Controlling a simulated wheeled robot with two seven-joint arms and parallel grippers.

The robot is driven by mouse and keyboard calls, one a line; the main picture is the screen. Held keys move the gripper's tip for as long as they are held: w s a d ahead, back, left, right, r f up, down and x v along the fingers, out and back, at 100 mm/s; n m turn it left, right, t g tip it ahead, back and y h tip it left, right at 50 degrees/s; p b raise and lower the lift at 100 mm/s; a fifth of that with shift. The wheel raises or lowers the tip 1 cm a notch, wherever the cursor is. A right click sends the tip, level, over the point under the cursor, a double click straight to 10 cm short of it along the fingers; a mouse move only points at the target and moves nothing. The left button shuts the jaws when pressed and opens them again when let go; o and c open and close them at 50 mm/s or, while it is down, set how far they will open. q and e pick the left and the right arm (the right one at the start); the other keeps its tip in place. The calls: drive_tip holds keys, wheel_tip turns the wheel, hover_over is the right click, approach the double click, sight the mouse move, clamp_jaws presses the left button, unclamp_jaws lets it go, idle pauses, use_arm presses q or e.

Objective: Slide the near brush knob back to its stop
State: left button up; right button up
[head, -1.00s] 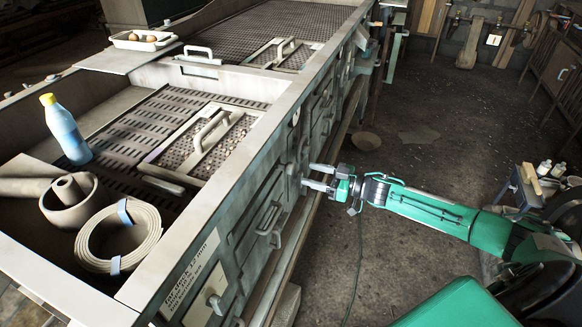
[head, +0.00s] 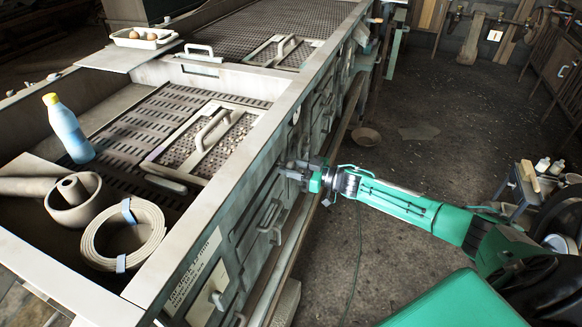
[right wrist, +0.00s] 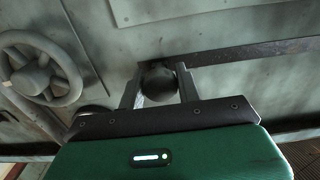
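The near brush knob (right wrist: 160,84) is a dark round knob on the grey side panel in the right wrist view. It sits at the left end of a long dark slot (right wrist: 250,52) that runs to the right. My right gripper (right wrist: 160,92) has one finger on each side of the knob, close against it, with little or no gap showing. In the head view my right gripper (head: 288,170) is up against the side of the long machine (head: 238,188), and the knob is hidden there. My left gripper is not in view.
A spoked handwheel (right wrist: 40,70) is left of the knob in the right wrist view. A door handle (head: 269,217) sticks out below my right gripper. The floor to the right is mostly clear.

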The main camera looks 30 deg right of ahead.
clamp_jaws()
drive_tip(key=shift+s+a+p, duration=0.3)
drive_tip(key=shift+a+p, duration=0.05)
drive_tip(key=s+a+p, duration=0.1)
drive_tip(key=a, duration=0.1)
drive_tip(key=s+a+p, duration=0.1)
drive_tip(key=s+a, duration=0.1)
drive_tip(key=s+a+p, duration=0.2)
drive_tip(key=shift+s+r, duration=0.25)
drive_tip(key=s+a+p, duration=0.1)
drive_tip(key=s+a, duration=0.2)
drive_tip(key=s+a+p, duration=0.1)
drive_tip(key=s+a, duration=0.2)
drive_tip(key=a, duration=0.1)
drive_tip(key=s+a+p, duration=0.1)
drive_tip(key=s+a, duration=0.2)
drive_tip(key=shift+s+a+f+p, duration=0.1)
drive_tip(key=shift+a+f+p, duration=0.1)
drive_tip(key=shift+p, duration=0.15)
drive_tip(key=shift+s+a+f, duration=0.1)
drive_tip(key=shift+s+a, duration=0.35)
drive_tip(key=shift+a, duration=0.05)
drive_tip(key=o, duration=0.6)
unclamp_jaws()
drive_tip(key=shift+a, duration=0.1)
drive_tip(key=shift+c, duration=0.2)
drive_tip(key=shift+o, duration=0.3)
drive_tip(key=shift+s, duration=0.1)
